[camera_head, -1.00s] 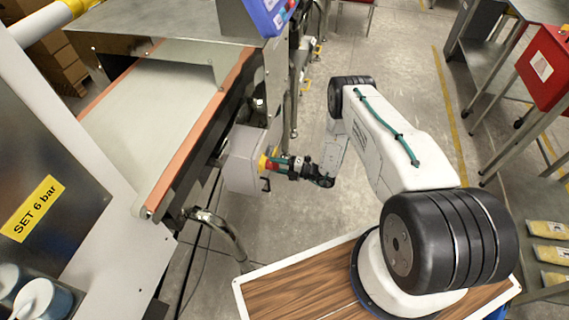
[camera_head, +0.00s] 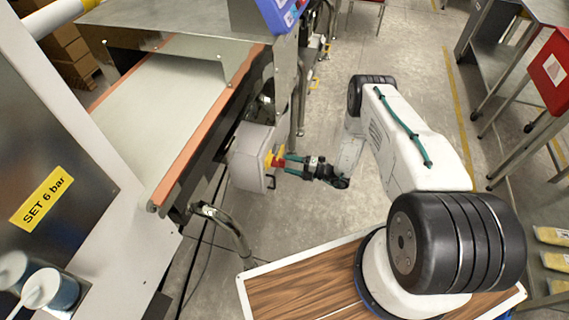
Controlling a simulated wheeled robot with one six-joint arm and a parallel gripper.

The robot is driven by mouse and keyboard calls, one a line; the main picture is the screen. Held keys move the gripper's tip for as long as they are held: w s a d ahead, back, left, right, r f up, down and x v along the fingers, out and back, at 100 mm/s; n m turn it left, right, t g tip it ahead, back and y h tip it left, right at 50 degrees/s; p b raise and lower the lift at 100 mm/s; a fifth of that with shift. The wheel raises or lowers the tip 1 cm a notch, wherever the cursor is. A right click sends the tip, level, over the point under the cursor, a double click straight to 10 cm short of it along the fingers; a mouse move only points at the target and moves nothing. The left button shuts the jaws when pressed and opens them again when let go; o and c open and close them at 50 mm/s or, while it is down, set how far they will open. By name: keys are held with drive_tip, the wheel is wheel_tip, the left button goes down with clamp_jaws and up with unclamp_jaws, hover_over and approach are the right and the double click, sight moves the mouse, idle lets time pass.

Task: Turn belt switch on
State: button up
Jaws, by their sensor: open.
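The belt switch is a red rotary handle (camera_head: 278,161) on a yellow plate (camera_head: 267,158), fixed to the right side of a light grey box (camera_head: 246,157) beside the conveyor. My gripper (camera_head: 284,164) points left at the switch. Its teal-tipped fingers are open and sit at the red handle, on either side of it or just in front; I cannot tell whether they touch. The fingers partly hide the handle, so its exact angle is unclear.
The conveyor belt (camera_head: 165,110) with orange edges runs along the left. A bent metal tube (camera_head: 226,230) stands below the box. A cabinet with a "SET 6 bar" label (camera_head: 41,201) is at left. Floor is open behind my arm; a red box (camera_head: 550,68) is at right.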

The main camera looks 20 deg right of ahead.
drive_tip(key=shift+v, duration=2.25)
